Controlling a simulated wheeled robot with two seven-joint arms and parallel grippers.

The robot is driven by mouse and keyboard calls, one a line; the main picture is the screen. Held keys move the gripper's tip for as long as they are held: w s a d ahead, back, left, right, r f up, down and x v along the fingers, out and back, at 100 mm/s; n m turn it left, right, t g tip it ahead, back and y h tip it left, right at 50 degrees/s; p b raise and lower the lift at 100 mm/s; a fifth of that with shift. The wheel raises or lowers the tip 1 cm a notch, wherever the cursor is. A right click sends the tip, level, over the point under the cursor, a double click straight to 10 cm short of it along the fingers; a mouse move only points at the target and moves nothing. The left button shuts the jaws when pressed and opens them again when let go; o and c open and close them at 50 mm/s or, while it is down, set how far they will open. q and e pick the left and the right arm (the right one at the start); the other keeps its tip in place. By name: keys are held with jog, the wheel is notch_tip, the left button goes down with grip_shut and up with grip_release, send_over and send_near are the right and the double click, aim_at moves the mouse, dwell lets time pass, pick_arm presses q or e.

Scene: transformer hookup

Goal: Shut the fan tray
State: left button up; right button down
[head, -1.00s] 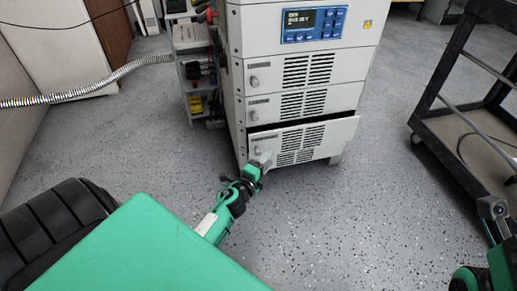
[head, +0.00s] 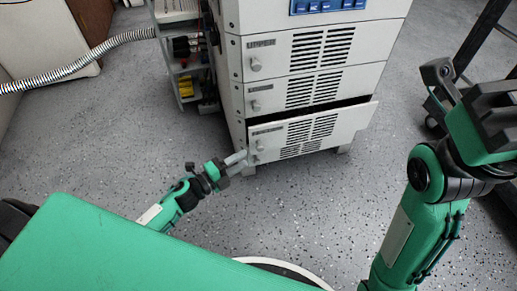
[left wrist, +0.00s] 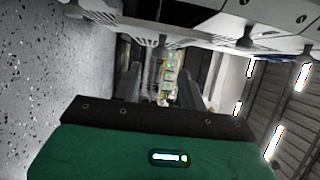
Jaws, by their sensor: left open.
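The fan tray (head: 304,136) is the lowest drawer of the light grey cabinet. It has a slotted front and a small round knob (head: 258,147) at its left. A dark gap shows above its front, so it stands partly out. My left gripper (head: 238,162) is low at the left end of the tray front, close to the knob; contact cannot be told. In the left wrist view its two fingers (left wrist: 158,85) are apart with nothing between them. My right arm is raised at the right; its gripper (head: 470,100) is seen partly, and its jaws are unclear.
Two closed drawers, an upper one (head: 345,48) and a middle one (head: 340,84), sit above the tray. A shelf with small parts (head: 182,75) and a ribbed hose (head: 95,58) are at the left. A dark cart (head: 478,42) stands behind my right arm. The floor in front is clear.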

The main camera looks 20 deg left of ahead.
aim_at(260, 150)
pick_arm(q)
jog(key=b+x, duration=0.2)
jog(key=x, duration=0.6)
jog(key=shift+w+d, duration=0.2)
jog(key=shift+w, duration=0.05)
jog(key=shift+c, duration=0.4)
grip_shut()
jog(key=shift+w+a, duration=0.7)
jog(key=shift+w, duration=0.25)
jog(key=shift+w+a, duration=0.7)
jog(key=shift+w, duration=0.2)
